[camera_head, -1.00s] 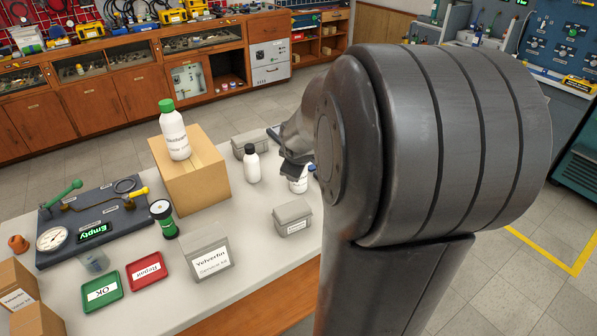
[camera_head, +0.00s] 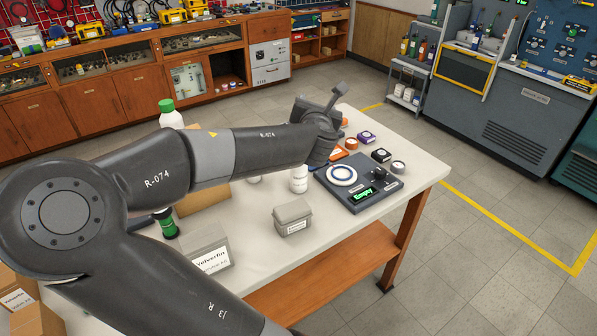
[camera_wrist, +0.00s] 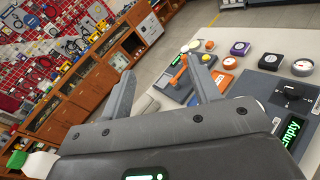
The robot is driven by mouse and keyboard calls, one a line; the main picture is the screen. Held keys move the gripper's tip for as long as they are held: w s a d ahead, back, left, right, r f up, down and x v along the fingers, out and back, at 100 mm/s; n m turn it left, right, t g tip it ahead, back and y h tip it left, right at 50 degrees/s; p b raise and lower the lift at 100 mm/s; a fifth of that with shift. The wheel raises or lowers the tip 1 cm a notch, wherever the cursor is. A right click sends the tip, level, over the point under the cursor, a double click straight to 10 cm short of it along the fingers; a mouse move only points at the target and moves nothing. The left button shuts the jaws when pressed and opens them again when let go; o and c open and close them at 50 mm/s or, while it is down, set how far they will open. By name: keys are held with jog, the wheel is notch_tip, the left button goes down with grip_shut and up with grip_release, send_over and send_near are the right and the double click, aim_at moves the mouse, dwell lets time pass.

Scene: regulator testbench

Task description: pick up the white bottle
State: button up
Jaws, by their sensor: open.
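A white bottle (camera_head: 299,180) stands upright on the table, left of the grey test device; its top is close under my forearm in the picture. A sliver of another white bottle (camera_head: 255,179) shows beneath my arm. My gripper (camera_head: 336,99) is above the table's far right part, apart from the bottles. In the wrist view its fingers (camera_wrist: 165,88) are spread and empty.
The grey device (camera_head: 362,196) with a round white plate and "Empty" display stands right of the bottle. Several small orange, purple and black items (camera_head: 366,137) lie behind it. A grey lidded box (camera_head: 292,217) and a "Velverfin" box (camera_head: 208,256) stand nearer the front. Floor at right is clear.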

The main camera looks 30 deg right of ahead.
jog(key=a+r+n+t, duration=0.2)
jog(key=a+r+n, duration=0.2)
jog(key=r, duration=0.1)
notch_tip(320, 180, down, 21)
jog(key=y, duration=0.1)
jog(key=shift+n, duration=0.4)
jog(key=x, duration=0.7)
jog(key=shift+w+a, duration=0.2)
jog(key=shift+w, duration=0.25)
jog(key=shift+c, duration=0.6)
grip_shut()
